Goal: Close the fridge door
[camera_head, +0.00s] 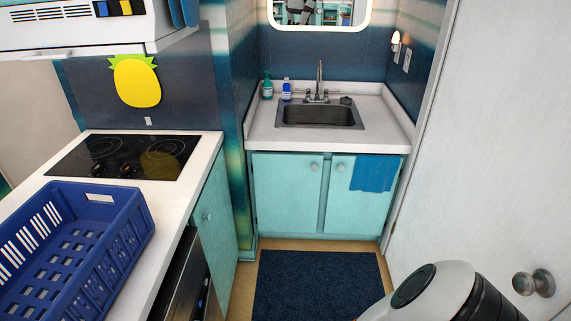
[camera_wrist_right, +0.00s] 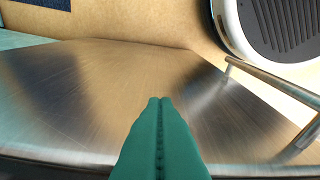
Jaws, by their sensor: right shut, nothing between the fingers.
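The fridge door (camera_wrist_right: 95,85) is a brushed-steel panel that fills much of the right wrist view. Its bar handle (camera_wrist_right: 275,88) runs along the right side of the panel. My right gripper (camera_wrist_right: 160,100) has green fingers pressed together, with nothing between them. The fingertips lie over the steel panel in the picture; I cannot tell whether they touch it. In the head view a steel appliance front (camera_head: 182,283) shows under the left counter, cut off by the bottom edge. My left gripper is out of view.
A blue crate (camera_head: 148,215) stands on the left counter (camera_head: 205,160), in front of the black cooktop. Teal sink cabinets (camera_head: 287,195) are at the back, with a dark blue rug (camera_head: 318,285) on the floor before them. A white door with a round knob (camera_head: 535,283) is at the right.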

